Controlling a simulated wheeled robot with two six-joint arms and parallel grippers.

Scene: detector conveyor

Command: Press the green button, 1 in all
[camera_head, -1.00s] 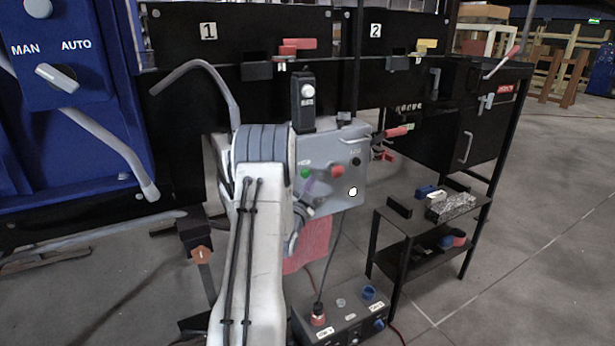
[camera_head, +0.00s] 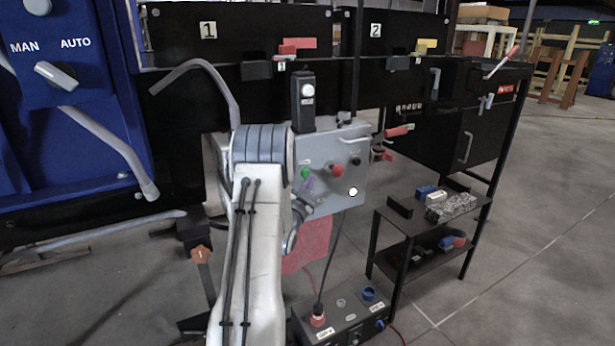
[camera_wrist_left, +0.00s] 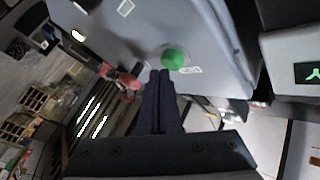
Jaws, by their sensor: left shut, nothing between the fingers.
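The green button (camera_head: 305,172) is at the left of the grey control box (camera_head: 349,151). In the left wrist view the green button (camera_wrist_left: 175,58) stands out from the grey panel, just beyond my fingertips. My left gripper (camera_head: 309,183) is shut and empty, with its dark fingers together, just below the button in the head view. In the left wrist view the fingertips of my left gripper (camera_wrist_left: 161,73) are close below and left of the button; I cannot tell whether they touch it. My right gripper is not in view.
A red button (camera_head: 337,170) and a white round button (camera_head: 353,191) are on the same box. A black device (camera_head: 303,100) stands on its top edge. A black shelf (camera_head: 408,226) with small parts is at right. A blue panel (camera_head: 60,140) is at left.

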